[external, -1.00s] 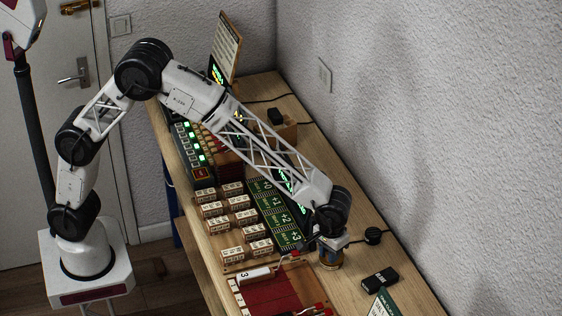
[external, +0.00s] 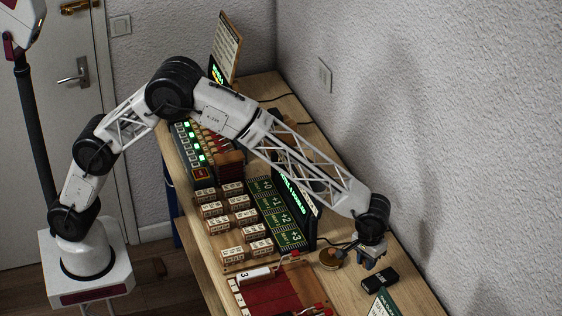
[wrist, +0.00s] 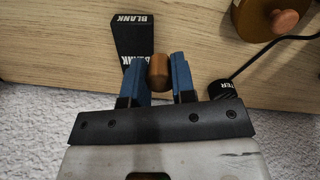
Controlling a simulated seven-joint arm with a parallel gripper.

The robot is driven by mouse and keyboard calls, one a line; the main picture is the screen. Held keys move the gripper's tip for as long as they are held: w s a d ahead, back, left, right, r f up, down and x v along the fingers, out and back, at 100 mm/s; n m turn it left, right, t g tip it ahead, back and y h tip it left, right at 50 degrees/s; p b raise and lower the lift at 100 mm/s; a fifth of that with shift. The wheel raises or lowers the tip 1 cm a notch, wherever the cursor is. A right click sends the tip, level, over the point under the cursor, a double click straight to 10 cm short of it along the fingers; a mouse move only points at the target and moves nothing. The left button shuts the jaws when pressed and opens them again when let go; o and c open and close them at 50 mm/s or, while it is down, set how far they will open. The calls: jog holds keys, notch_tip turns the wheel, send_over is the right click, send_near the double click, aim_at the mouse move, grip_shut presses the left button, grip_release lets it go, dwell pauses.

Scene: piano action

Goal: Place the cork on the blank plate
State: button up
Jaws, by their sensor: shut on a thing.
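The cork (wrist: 158,72) is a small brown cylinder held between the two blue fingers of my gripper (wrist: 158,77) in the wrist view. In the external view my gripper (external: 370,260) hangs over the right part of the table, and I cannot make out the cork there. The blank plate is a black block marked BLANK (wrist: 133,36); it also shows in the external view (external: 380,279). My gripper is beside it, near its wall-side end, and the cork appears apart from its top face. The height between them is unclear.
A round brass-coloured pot with a knob (external: 331,259) stands left of my gripper. A black round piece with a cable (wrist: 222,90) lies near my right finger in the wrist view. Green number panels (external: 285,225) and a red mat (external: 268,292) lie further left.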

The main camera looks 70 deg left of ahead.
aim_at(381, 278)
jog(key=shift+w+d+f, duration=0.1)
jog(key=shift+w+d, duration=0.45)
jog(key=shift+w, duration=0.35)
jog(key=shift+w+d+f, duration=0.1)
jog(key=shift+w+d, duration=0.45)
jog(key=shift+w, duration=0.3)
jog(key=shift+w, duration=0.1)
jog(key=shift+w+d, duration=0.2)
jog(key=shift+f, duration=1.75)
jog(key=shift+f, duration=0.2)
jog(key=o, duration=0.9)
jog(key=shift+r, duration=0.1)
